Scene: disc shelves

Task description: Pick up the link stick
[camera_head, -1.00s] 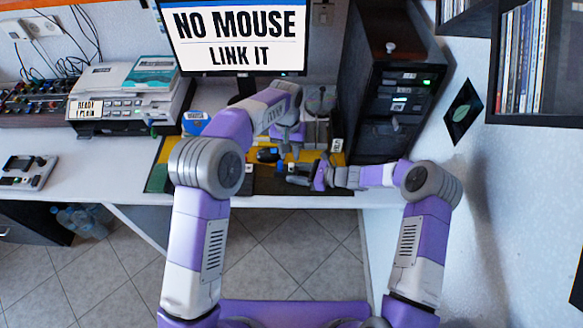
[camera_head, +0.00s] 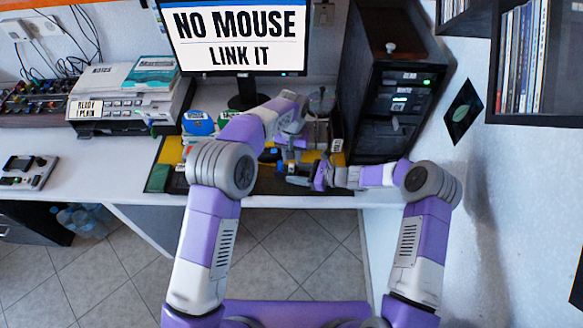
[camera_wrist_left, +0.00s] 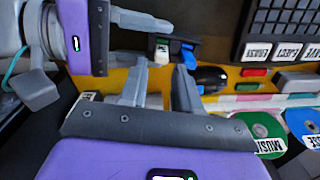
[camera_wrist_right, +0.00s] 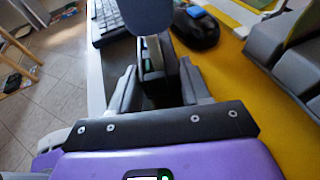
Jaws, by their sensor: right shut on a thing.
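A dark stick with green marks (camera_wrist_right: 150,62), which I take to be the link stick, is held between the fingers of my right gripper (camera_wrist_right: 157,90) in the right wrist view. In the left wrist view it shows a small white label (camera_wrist_left: 161,54), too small to read. My right gripper (camera_head: 313,177) is shut on it, low over the front of the desk mat in the head view. My left gripper (camera_wrist_left: 160,88) has its fingers apart with nothing between them, just beside the held stick. In the head view it (camera_head: 289,142) hangs close by; its fingertips are partly hidden.
A black mouse (camera_wrist_left: 210,77) with a blue piece (camera_wrist_right: 198,12) at it lies close by. A keyboard (camera_wrist_left: 280,25), labelled discs (camera_wrist_left: 262,128) and a dark computer tower (camera_head: 395,100) stand around. The monitor (camera_head: 235,40) reads "NO MOUSE LINK IT". The desk's left part is freer.

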